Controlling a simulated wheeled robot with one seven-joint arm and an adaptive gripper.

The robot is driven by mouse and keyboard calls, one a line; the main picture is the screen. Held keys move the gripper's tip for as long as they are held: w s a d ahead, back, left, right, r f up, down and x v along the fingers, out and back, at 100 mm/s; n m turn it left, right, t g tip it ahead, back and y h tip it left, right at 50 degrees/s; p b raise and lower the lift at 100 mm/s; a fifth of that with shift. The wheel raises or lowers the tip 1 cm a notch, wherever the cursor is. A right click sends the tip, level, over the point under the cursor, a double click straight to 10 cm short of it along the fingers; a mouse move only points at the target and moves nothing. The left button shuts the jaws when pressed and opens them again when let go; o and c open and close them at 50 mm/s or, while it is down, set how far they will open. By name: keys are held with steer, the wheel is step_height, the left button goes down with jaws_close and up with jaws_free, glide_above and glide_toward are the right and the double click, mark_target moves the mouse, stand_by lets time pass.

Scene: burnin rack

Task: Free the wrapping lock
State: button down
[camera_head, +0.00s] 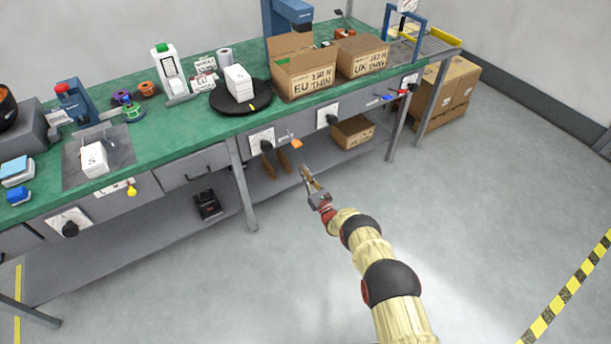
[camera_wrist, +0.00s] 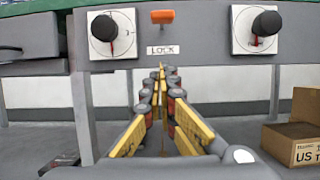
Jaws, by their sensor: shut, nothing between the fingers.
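The wrapping lock is an orange handle (camera_wrist: 162,17) on the grey front panel of the bench, above a white label reading LOCK (camera_wrist: 163,50). The handle lies level in the wrist view; in the head view the orange handle (camera_head: 296,144) shows on the panel between two dials. My gripper (camera_head: 305,170) is in front of the bench, below and apart from the handle. In the wrist view my gripper (camera_wrist: 163,71) has its yellow-padded fingers together at the tips, empty, just below the label.
Black-knobbed dials flank the lock, left (camera_wrist: 112,34) and right (camera_wrist: 256,30). Above it, a black turntable (camera_head: 225,103) carries a white box (camera_head: 238,82). An open carton (camera_head: 306,76) stands beside it. A carton (camera_head: 352,132) sits on the lower shelf. The floor in front is clear.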

mark_target(292, 138)
steer(key=w+a+r+b, duration=0.2)
steer(key=w+r, duration=0.2)
steer(key=r, duration=0.2)
steer(key=shift+w+a+r, duration=0.15)
steer(key=shift+a, duration=0.25)
steer(key=shift+r, duration=0.1)
